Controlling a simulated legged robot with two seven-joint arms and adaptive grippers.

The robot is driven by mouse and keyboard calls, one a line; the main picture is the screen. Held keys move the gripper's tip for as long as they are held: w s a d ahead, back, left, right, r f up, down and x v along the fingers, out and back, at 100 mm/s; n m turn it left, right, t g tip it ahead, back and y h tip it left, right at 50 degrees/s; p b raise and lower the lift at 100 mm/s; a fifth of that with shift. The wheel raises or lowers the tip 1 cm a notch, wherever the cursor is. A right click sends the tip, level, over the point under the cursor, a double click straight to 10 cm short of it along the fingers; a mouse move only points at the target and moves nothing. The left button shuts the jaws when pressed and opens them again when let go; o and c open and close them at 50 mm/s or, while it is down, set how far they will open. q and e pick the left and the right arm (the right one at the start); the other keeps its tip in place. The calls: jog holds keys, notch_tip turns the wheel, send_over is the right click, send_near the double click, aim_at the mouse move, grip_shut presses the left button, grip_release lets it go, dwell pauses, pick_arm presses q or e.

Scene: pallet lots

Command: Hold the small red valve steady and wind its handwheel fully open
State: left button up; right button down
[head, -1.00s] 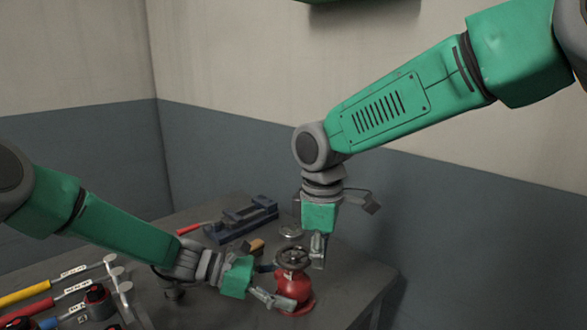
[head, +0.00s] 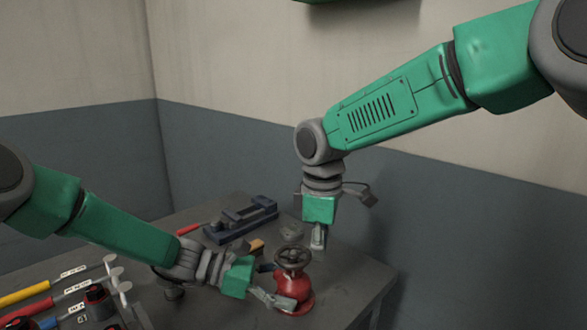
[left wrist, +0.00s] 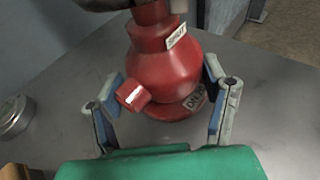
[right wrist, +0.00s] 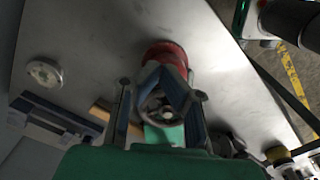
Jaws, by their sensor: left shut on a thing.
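The small red valve (head: 296,285) stands upright near the bench's right side, its dark grey handwheel (head: 293,256) on top. In the left wrist view, the red body (left wrist: 165,75) carries two pale labels, the upper seeming to read SHUT, and a short side stub. My left gripper (head: 279,299) is shut on the lower valve body, with a finger on each side (left wrist: 163,105). My right gripper (head: 318,244) points down, above and just behind the handwheel. In the right wrist view, its fingers (right wrist: 162,90) are spread, with the handwheel (right wrist: 162,108) visible between them; contact is unclear.
A dark blue vise-like tool (head: 240,222) lies behind the valve on the grey bench (head: 345,275). A round pale-topped item (right wrist: 43,72) and a wooden handle (head: 257,246) are nearby. Several coloured-handled tools (head: 50,288) lie at left. The bench edge is close on the right.

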dwell(0.4)
notch_tip(320, 180, up, 6)
jog(key=shift+d, duration=0.3)
dwell(0.4)
jog(key=s+a+f, duration=0.1)
jog(key=s+f, duration=0.3)
jog(key=f, duration=0.2)
jog(key=shift+a, duration=0.35)
dwell(0.4)
jog(key=shift+w, duration=0.2)
dwell(0.4)
jog(key=shift+w+d, duration=0.1)
jog(key=shift+w, duration=0.2)
